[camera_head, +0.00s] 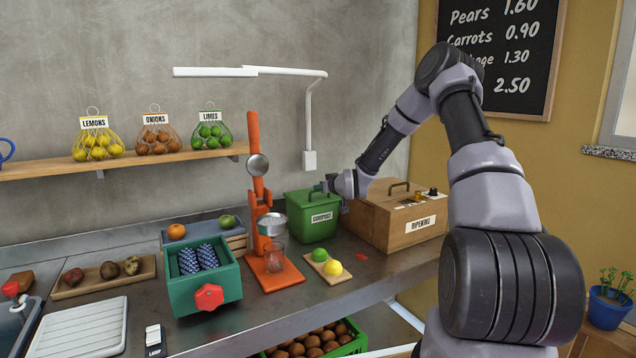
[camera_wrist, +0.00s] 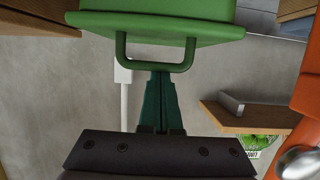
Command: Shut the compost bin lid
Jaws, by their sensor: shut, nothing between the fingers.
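The green compost bin (camera_head: 318,228) stands on the steel counter, its white COMPOST label facing forward. Its green lid (camera_head: 300,195) appears to lie level across the top of the bin, with no clear gap at the rim. In the wrist view the lid (camera_wrist: 155,27) shows upside down, with its looped handle (camera_wrist: 122,50) pointing at my gripper. My gripper (camera_head: 326,186) is just above the lid, by the handle. In the wrist view its green fingers (camera_wrist: 160,76) are shut and empty, their tips close to the handle bar. I cannot tell whether they touch it.
The wooden RIPENING box (camera_head: 385,222) stands right of the bin. The orange juicer (camera_head: 256,205) is close on its left. A small board with a lime and a lemon (camera_head: 315,270) lies in front. A white lamp (camera_head: 311,110) hangs above, and a shelf (camera_head: 130,160) runs along the wall.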

